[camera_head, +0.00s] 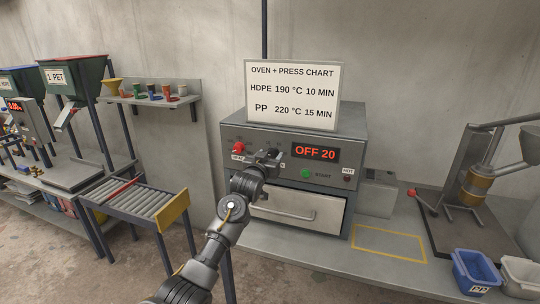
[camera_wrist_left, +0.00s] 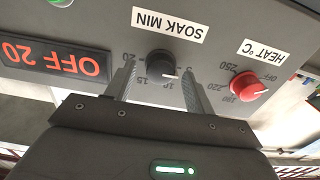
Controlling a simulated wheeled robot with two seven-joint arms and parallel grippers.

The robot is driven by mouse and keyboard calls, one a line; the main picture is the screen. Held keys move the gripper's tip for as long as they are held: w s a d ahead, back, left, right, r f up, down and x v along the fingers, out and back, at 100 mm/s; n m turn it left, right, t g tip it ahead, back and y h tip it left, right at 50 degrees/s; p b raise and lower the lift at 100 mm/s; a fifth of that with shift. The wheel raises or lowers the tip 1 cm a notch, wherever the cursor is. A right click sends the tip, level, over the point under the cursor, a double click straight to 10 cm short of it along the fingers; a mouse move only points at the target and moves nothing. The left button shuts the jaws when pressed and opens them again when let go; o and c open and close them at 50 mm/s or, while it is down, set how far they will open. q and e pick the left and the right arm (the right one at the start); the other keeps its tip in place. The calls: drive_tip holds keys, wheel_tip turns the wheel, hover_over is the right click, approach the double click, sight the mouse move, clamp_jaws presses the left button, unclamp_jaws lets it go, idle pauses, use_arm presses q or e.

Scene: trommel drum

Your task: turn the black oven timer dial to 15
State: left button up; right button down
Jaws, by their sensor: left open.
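In the head view my left gripper (camera_head: 264,158) is at the panel and hides the dial. The display (camera_head: 315,152) reads OFF 20. My right gripper is not in view.
The red HEAT knob (camera_wrist_left: 248,88) is close beside one finger. A green START button (camera_head: 306,174) is below the display. The chart (camera_head: 292,96) on the oven lists PP 220 °C 15 MIN. The oven drawer (camera_head: 300,212) is below; bins (camera_head: 475,272) stand right.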

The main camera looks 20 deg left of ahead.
use_arm(q)
drive_tip(key=shift+c, duration=0.5)
drive_tip(key=c, duration=0.9)
